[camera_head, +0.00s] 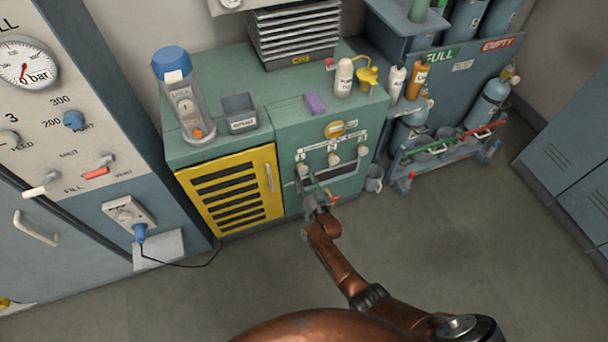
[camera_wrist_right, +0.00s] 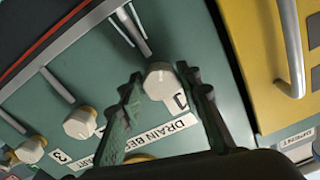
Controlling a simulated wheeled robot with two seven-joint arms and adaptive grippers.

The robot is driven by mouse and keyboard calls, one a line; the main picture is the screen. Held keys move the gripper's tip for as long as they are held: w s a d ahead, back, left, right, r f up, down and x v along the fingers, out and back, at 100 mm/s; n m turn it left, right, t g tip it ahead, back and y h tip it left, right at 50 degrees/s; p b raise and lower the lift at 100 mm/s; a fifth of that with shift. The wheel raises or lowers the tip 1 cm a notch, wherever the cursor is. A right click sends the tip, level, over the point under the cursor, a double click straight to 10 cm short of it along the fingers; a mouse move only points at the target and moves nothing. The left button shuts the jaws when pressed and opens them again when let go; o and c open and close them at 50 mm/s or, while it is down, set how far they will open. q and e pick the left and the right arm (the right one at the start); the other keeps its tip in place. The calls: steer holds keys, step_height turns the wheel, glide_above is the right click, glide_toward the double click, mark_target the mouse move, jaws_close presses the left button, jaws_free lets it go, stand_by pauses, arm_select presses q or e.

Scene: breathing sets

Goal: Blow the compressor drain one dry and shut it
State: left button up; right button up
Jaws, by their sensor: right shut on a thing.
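The drain panel on the green compressor cabinet (camera_head: 290,142) has a row of white knobs with a "DRAIN BEFORE START" label under them in the right wrist view. The knob of drain one (camera_wrist_right: 158,82), marked 1, is nearest the yellow door; in the head view this knob (camera_head: 303,170) is the leftmost. My right gripper (camera_head: 313,186) is in front of it, shut on this knob, with a finger on each side in the right wrist view (camera_wrist_right: 160,74). Metal outlet pipes (camera_wrist_right: 133,28) stick out beside the knobs. I cannot see any water. My left gripper is not in view.
Two more knobs, one in the middle (camera_wrist_right: 80,122) and one marked 3 (camera_wrist_right: 30,150), stand along the row. A yellow louvred door (camera_head: 230,190) with a handle is left. A bottle rack (camera_head: 440,150) stands right. The floor (camera_head: 460,235) is clear.

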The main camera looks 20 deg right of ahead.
steer(key=shift+a+f, duration=0.1)
steer(key=shift+f, duration=0.05)
steer(key=o, duration=1.2)
steer(key=shift+c, duration=0.2)
steer(key=s, duration=1.2)
steer(key=shift+d, duration=0.25)
